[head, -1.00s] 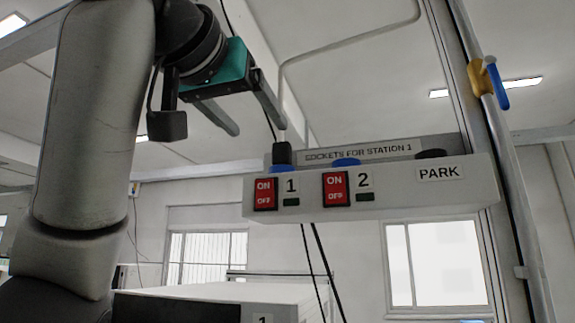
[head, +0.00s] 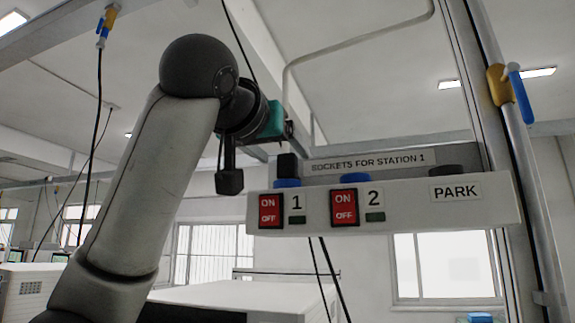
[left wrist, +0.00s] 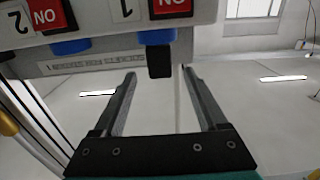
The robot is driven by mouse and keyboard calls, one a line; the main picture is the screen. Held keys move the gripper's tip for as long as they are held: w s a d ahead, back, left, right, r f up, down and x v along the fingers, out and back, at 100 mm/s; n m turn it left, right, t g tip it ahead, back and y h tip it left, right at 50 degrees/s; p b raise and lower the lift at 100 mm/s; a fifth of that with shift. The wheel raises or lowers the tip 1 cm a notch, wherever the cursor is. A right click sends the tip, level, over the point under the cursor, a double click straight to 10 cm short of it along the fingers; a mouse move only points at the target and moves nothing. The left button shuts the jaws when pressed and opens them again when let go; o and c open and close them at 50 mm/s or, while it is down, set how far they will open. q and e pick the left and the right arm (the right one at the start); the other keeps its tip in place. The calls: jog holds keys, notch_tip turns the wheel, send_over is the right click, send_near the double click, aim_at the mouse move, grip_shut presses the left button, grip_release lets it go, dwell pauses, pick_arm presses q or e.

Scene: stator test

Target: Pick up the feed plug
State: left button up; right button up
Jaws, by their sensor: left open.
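The black feed plug (head: 288,166) stands upright in the blue socket 1 (head: 287,183) of the white socket box (head: 400,210). The plug (left wrist: 160,60) also shows in the left wrist view, where the picture is upside down. My left gripper (left wrist: 158,73) is open, with its two fingers spread to either side of the plug's free end, the plug nearer the right finger in that view. I see no contact. In the head view the teal gripper body (head: 272,121) is just above and left of the plug, and its fingers are mostly hidden. My right gripper is not in view.
The blue socket 2 (head: 349,178) is empty, and a black PARK holder (head: 448,170) is at the right. Red switches (head: 270,210) are on the box front. A metal post (head: 510,120) with a blue-handled valve stands at the right. Black cables hang below the box.

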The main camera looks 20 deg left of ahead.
aim_at(284, 155)
pick_arm(q)
jog(key=w+p, duration=0.2)
jog(key=w, duration=0.1)
jog(key=shift+w+r, duration=0.2)
jog(key=shift+w, duration=0.5)
jog(key=shift+f, duration=0.1)
grip_shut()
jog(key=shift+s, duration=0.1)
